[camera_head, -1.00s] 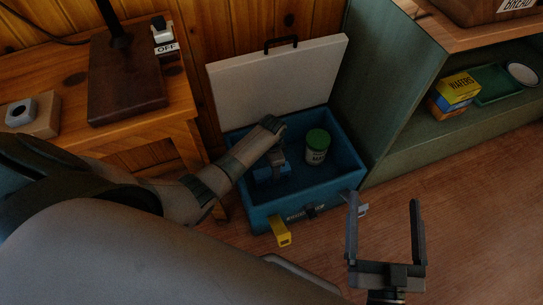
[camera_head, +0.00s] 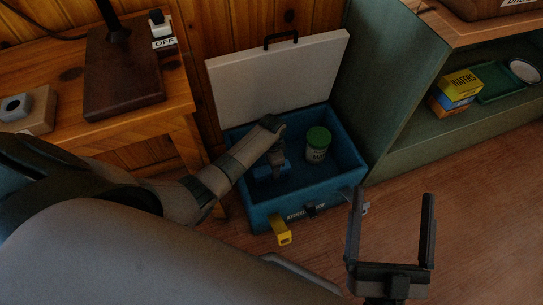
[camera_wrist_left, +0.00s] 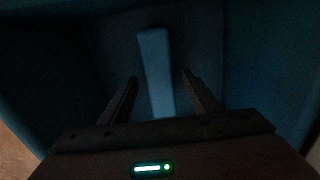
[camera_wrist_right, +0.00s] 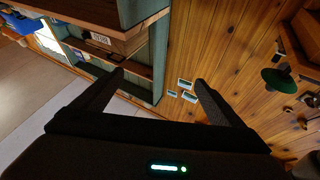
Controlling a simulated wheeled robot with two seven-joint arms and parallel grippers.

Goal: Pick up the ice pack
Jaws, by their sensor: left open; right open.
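The ice pack (camera_wrist_left: 156,72) is a light blue slab standing out against the dark inside of the cooler in the left wrist view. My left gripper (camera_wrist_left: 160,88) is open, with one finger on each side of the ice pack and gaps showing between. In the head view my left arm reaches down into the open blue cooler (camera_head: 347,193), and the arm hides most of that gripper; a bit of blue shows by it. My right gripper (camera_head: 393,195) is open and empty in front of the cooler, above the floor.
A green-lidded jar (camera_head: 317,145) stands in the cooler, right of my left arm. The white lid (camera_head: 275,85) is raised at the back. A wooden table (camera_head: 60,70) is on the left. A green shelf (camera_head: 440,130) with boxes is on the right. The floor at right is clear.

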